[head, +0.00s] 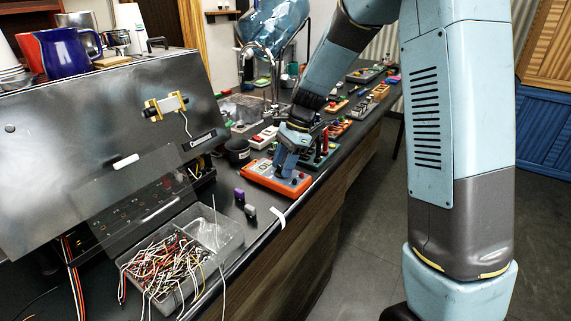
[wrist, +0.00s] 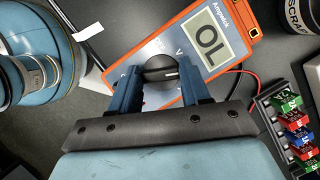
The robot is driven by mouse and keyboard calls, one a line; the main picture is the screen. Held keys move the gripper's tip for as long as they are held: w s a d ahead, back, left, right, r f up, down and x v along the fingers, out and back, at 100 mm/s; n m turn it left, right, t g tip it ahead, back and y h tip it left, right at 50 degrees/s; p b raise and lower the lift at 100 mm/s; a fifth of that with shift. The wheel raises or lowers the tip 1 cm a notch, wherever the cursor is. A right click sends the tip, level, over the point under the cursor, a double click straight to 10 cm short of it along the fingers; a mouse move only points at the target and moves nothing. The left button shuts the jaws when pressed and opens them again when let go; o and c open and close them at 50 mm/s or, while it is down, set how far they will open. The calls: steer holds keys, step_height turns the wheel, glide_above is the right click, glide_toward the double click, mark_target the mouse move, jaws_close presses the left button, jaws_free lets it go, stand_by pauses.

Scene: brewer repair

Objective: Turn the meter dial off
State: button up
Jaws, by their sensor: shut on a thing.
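The black round dial (wrist: 160,73) sits below the screen, with a pale pointer line. My gripper (wrist: 160,84) is shut on the dial, one blue finger on each side. In the head view the meter (head: 262,176) lies on the counter, and my gripper (head: 287,162) reaches down onto it from above. The markings around the dial are mostly hidden by the fingers.
A clear bin of wires (head: 222,235) stands on the counter in front of the open metal brewer (head: 60,130). A black cup (head: 238,150) is left of the meter. Several coloured fuses (wrist: 295,125) are at the right in the wrist view. Red and black leads run nearby.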

steer(key=n+g, duration=0.1)
steer(key=n, duration=0.3)
steer(key=shift+w+a+h, duration=0.1)
steer(key=shift+h, duration=0.3)
steer(key=n, duration=0.2)
steer(key=n+g+h, duration=0.1)
steer(key=n, duration=0.1)
steer(key=shift+n+h, duration=0.3)
steer(key=n+h, duration=0.1)
steer(key=n, duration=0.3)
steer(key=shift+a+n+g+h, duration=0.15)
steer(key=shift+n+g+h, duration=0.15)
steer(key=shift+h, duration=0.1)
steer(key=shift+n+h, duration=0.7)
steer(key=shift+n, duration=1.1)
steer(key=o, duration=1.1)
steer(key=shift+c, duration=0.2)
steer(key=v, duration=1.3)
steer(key=shift+r, duration=0.4)
